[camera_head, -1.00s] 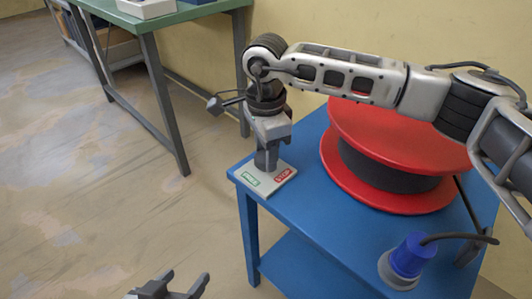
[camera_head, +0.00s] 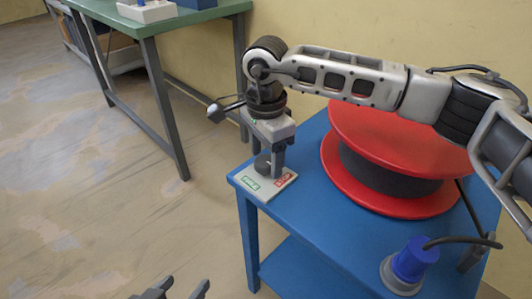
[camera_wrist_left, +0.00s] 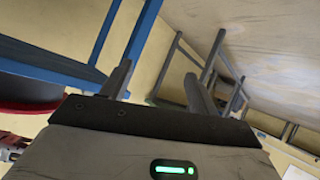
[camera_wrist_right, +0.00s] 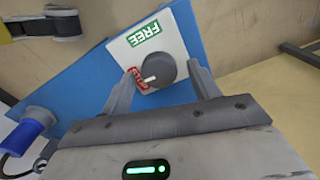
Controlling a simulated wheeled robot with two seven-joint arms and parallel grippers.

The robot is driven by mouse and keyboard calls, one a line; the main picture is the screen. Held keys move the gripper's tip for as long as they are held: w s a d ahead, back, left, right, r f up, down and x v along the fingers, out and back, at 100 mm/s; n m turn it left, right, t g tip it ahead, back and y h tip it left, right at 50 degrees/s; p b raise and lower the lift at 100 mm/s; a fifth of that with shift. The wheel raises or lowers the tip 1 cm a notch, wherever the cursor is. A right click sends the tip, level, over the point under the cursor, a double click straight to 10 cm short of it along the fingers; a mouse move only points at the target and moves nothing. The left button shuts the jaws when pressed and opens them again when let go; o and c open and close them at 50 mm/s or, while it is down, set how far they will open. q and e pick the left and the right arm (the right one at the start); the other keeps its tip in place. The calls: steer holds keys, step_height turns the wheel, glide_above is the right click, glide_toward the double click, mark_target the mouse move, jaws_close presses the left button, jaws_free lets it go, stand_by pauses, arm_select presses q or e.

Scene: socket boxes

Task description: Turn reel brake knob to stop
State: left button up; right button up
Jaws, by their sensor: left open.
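The brake knob is a dark grey round knob (camera_wrist_right: 160,70) on a pale plate (camera_head: 255,189) with a green FREE label (camera_wrist_right: 146,33) and a red STOP label (camera_wrist_right: 136,80). In the right wrist view its white pointer is directed at the STOP label. My right gripper (camera_wrist_right: 163,78) is open, with one finger on each side of the knob and visible gaps to it. In the head view this gripper (camera_head: 268,160) points down over the plate. My left gripper (camera_head: 180,289) is open and empty at the bottom edge; its fingers also show in the left wrist view (camera_wrist_left: 158,80).
The plate sits at the near left corner of a blue table (camera_head: 310,215). A red cable reel (camera_head: 395,140) stands behind to the right, and a blue plug (camera_head: 411,258) stands at the front. A green bench (camera_head: 185,17) is at back left.

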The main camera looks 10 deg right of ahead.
mark_target(266, 159)
arm_select(q)
steer(key=shift+w, duration=0.1)
arm_select(e)
steer(key=shift+r, duration=0.25)
arm_select(q)
steer(key=s+a+g+p, duration=0.1)
steer(key=p, duration=0.1)
steer(key=shift+f+y+p, duration=0.1)
steer(key=shift+y+p, duration=0.2)
steer(key=shift+p, duration=0.1)
arm_select(e)
step_height(266, 159, up, 15)
steer(key=shift+r, duration=0.2)
